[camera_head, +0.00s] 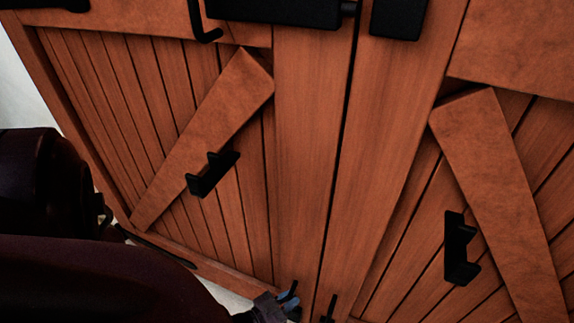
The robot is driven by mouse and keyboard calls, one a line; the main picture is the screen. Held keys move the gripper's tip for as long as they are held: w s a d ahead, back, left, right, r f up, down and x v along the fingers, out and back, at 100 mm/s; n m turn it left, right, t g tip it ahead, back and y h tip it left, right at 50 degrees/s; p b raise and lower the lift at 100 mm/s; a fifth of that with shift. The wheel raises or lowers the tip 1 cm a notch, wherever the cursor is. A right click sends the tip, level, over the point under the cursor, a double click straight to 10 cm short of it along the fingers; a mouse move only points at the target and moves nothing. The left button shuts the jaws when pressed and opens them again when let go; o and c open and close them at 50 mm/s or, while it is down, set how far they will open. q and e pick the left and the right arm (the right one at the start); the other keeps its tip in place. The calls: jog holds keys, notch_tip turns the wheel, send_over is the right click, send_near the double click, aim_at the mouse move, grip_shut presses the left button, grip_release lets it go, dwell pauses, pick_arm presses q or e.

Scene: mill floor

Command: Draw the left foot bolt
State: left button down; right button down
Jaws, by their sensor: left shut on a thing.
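A pair of reddish-brown plank doors fills the view, with the upright gap between the leaves right of the middle. The left foot bolt (292,287) shows as a small black handle low on the left leaf, at the bottom edge of the picture. My left gripper (288,301) comes in from the lower left and is shut on this handle. Its fingers hide part of the bolt, and the bolt's lower end is out of view, so I cannot tell how high it stands. My right gripper is not in view.
Another black foot bolt handle (329,308) stands close by on the right leaf. A black bolt (280,10) with a hanging handle (205,30) crosses the top. Black brackets stick out from the left leaf (211,174) and the right leaf (460,248). Pale floor shows at lower left.

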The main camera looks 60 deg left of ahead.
pick_arm(q)
jog(key=shift+w+r, duration=0.3)
jog(key=shift+r, duration=0.05)
jog(key=c, duration=1.2)
grip_release()
jog(key=shift+a, duration=0.1)
jog(key=shift+o, duration=0.2)
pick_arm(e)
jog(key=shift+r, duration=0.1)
pick_arm(q)
jog(key=s, duration=1.1)
jog(key=shift+f+p, duration=0.2)
jog(key=shift+p, duration=0.2)
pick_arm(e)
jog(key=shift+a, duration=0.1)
pick_arm(q)
jog(key=shift+s+a, duration=0.1)
jog(key=shift+r, duration=0.1)
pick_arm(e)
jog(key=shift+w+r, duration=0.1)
